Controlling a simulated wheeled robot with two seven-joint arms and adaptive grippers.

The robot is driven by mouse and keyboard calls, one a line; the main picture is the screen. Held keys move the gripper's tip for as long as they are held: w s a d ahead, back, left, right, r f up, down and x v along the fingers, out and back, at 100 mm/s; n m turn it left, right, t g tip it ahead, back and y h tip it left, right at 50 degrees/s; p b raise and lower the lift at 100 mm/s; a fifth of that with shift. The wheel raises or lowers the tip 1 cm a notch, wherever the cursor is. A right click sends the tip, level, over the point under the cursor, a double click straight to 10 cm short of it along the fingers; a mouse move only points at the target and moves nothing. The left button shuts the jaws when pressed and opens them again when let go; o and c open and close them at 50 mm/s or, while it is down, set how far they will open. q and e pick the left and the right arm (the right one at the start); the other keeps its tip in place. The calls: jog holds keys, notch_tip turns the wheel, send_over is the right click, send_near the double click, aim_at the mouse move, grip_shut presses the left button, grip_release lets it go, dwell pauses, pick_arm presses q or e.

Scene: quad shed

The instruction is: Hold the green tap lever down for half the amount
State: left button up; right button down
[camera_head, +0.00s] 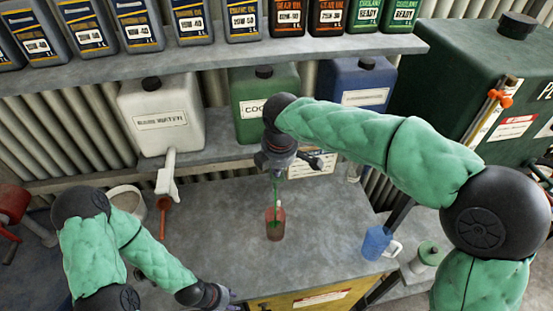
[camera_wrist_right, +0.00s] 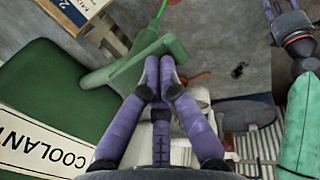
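The green coolant container (camera_head: 252,112) stands on the shelf, its label partly hidden by my right arm. Its green tap lever (camera_wrist_right: 150,62) shows in the right wrist view. My right gripper (camera_wrist_right: 159,68) has its fingertips together against the lever. In the head view the gripper (camera_head: 277,165) is mostly hidden by its own wrist. A thin green stream (camera_head: 276,190) falls into a reddish see-through cup (camera_head: 275,231) on the bench, with some green inside. My left gripper (camera_wrist_right: 279,8) is apart from the tap, fingers spread and empty; the head view cuts it off at the bottom edge.
A white water container (camera_head: 162,118) with a tap stands left of the green one, a blue container (camera_head: 357,84) right. A blue jug (camera_head: 376,243) stands at the bench's right edge. Bottles line the upper shelf (camera_head: 220,58). The bench (camera_head: 215,205) is clear around the cup.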

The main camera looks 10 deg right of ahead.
jog(key=shift+s+f, duration=0.25)
jog(key=shift+f, duration=0.1)
dwell(0.3)
jog(key=shift+w+r+p, duration=0.1)
jog(key=shift+r+p, duration=0.6)
jog(key=shift+r, duration=0.3)
jog(key=shift+r+p, duration=0.4)
jog(key=shift+r, duration=0.05)
jog(key=p+v, duration=0.2)
jog(key=v, duration=0.1)
jog(key=shift+w+a+r+p, duration=0.1)
jog(key=shift+r+p, duration=0.05)
jog(key=shift+p, duration=0.25)
jog(key=b+v, duration=0.1)
jog(key=v, duration=0.8)
jog(key=shift+r, duration=0.4)
